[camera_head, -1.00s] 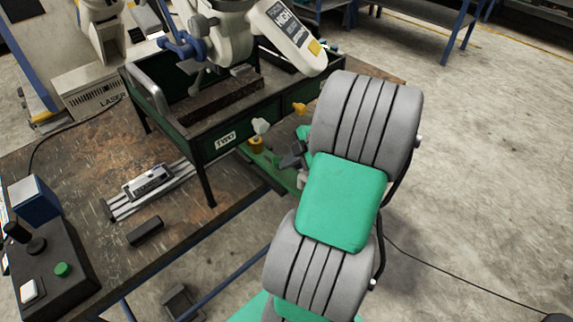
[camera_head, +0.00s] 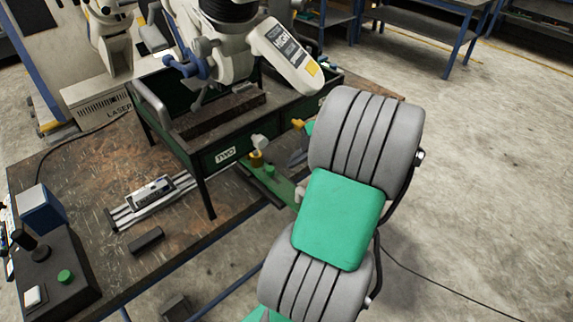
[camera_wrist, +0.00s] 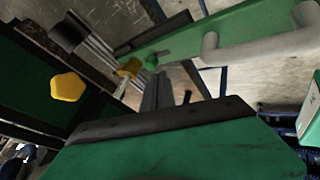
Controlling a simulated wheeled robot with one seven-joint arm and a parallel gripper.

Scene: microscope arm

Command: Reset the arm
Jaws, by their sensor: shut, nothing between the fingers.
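The machine with a white head (camera_head: 285,55) labelled HIGH stands on a green frame (camera_head: 226,154) marked TWO. A yellow knob (camera_head: 256,158) and a pale knob (camera_head: 260,141) sit at the frame's front right. An orange knob (camera_head: 298,124) is further right. My gripper is mostly hidden behind my own arm in the head view. In the wrist view my gripper (camera_wrist: 163,88) is shut and empty, its dark fingers pointing towards a green bar with a grey handle (camera_wrist: 215,48). A yellow knob (camera_wrist: 67,87) is left of the fingers, apart from them.
The worn workbench (camera_head: 90,165) carries a metal rail device (camera_head: 152,192), a small black block (camera_head: 146,240) and a control box (camera_head: 55,265) with a green button. A blue-legged table (camera_head: 430,25) stands at the back right.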

